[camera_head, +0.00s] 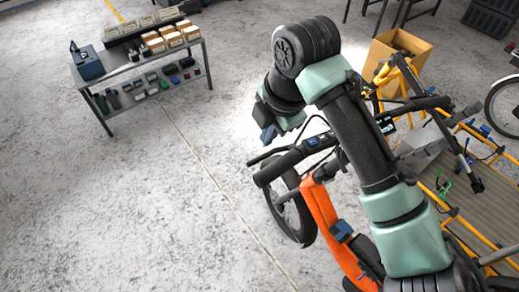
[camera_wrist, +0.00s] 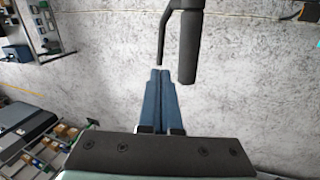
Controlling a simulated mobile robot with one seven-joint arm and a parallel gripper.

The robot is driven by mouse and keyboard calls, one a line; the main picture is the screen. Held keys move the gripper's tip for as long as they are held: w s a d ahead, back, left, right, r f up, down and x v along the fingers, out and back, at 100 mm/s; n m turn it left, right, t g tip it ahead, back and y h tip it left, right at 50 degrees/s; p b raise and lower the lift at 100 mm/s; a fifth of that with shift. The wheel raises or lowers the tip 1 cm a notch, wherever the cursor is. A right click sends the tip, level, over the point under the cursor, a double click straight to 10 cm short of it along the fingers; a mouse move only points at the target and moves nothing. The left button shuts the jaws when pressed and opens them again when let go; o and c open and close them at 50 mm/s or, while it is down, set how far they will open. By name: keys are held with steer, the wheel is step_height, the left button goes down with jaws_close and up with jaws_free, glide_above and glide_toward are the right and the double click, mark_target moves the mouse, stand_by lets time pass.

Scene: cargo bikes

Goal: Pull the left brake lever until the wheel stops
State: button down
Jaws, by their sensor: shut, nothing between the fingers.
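The left brake lever (camera_wrist: 164,38) is a thin dark bar in the wrist view, beside the thick black handlebar grip (camera_wrist: 188,55). In the head view the lever (camera_head: 264,156) sticks out leftward near the left grip (camera_head: 278,168). My gripper (camera_wrist: 160,72) has its blue fingers together and empty. Its tips appear just below the lever's free end in the wrist view; I cannot tell whether they touch. In the head view my gripper (camera_head: 268,134) is above the lever. The front wheel (camera_head: 291,215) is partly hidden by the orange frame (camera_head: 322,210); whether it spins cannot be told.
My arm covers much of the handlebar. A cargo bed (camera_head: 462,195) with yellow rails lies to the right, and a cardboard box (camera_head: 388,58) stands behind. A grey workbench (camera_head: 150,68) with boxes stands at the far left. The floor left of the bike is clear.

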mark_target(257, 159)
steer(key=p+x, duration=0.2)
steer(key=x, duration=0.7)
steer(key=shift+a+f, duration=0.1)
steer(key=shift+f, duration=0.25)
steer(key=shift+w, duration=0.1)
steer(key=w+m+h, duration=0.1)
steer(key=w+a+f+m+t, duration=0.1)
steer(key=shift+w+a+m+h, duration=0.1)
steer(key=shift+w+m+h, duration=0.05)
steer(key=shift+m+h, duration=0.2)
steer(key=shift+f, duration=0.2)
stand_by(1.5)
